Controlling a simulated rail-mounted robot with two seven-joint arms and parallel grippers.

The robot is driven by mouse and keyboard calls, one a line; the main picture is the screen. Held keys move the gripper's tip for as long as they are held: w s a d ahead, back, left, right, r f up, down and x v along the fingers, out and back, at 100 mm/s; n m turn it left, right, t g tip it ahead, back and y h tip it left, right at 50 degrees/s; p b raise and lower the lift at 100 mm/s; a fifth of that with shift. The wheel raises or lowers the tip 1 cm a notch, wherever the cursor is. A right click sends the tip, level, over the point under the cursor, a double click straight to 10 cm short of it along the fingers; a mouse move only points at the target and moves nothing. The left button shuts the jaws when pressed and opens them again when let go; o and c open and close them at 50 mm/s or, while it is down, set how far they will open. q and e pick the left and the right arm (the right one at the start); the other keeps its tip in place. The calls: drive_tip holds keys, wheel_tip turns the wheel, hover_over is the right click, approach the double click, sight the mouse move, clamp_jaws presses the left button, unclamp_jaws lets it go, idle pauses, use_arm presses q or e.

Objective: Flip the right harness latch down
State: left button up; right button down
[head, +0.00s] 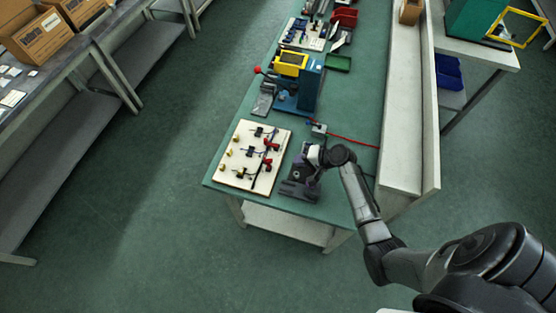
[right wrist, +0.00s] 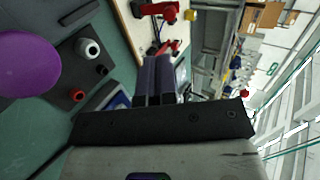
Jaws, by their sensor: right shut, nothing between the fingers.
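A cream harness board (head: 236,172) lies on the green bench, with dark wires and small yellow pegs on it. Two red latches, an upper one (head: 271,143) and a lower one (head: 267,162), stand near its right side; I cannot tell which is the right latch or how far each is tilted. In the right wrist view, red latches (right wrist: 169,13) and (right wrist: 166,47) show beyond the fingers. My right gripper (right wrist: 155,62) is shut and empty, close to the nearer latch in that view; contact is unclear. In the head view it is right of the board, partly hidden by its wrist.
A dark fixture (head: 292,190) is beside the board under my right arm; a purple disc (right wrist: 25,62) shows near the wrist camera. A blue and yellow machine (head: 309,88) stands farther back. A red cable (head: 352,141) runs right. The floor left of the bench is clear.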

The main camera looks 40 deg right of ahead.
drive_tip(key=shift+w+r+x, duration=0.1)
drive_tip(key=shift+r+x, duration=0.05)
drive_tip(key=shift+x, duration=1.4)
drive_tip(key=shift+w+r+x, duration=0.1)
drive_tip(key=shift+x, duration=1.45)
drive_tip(key=shift+w+r+x, duration=0.1)
drive_tip(key=shift+r+x, duration=0.05)
drive_tip(key=shift+x, duration=1.4)
drive_tip(key=shift+a, duration=0.15)
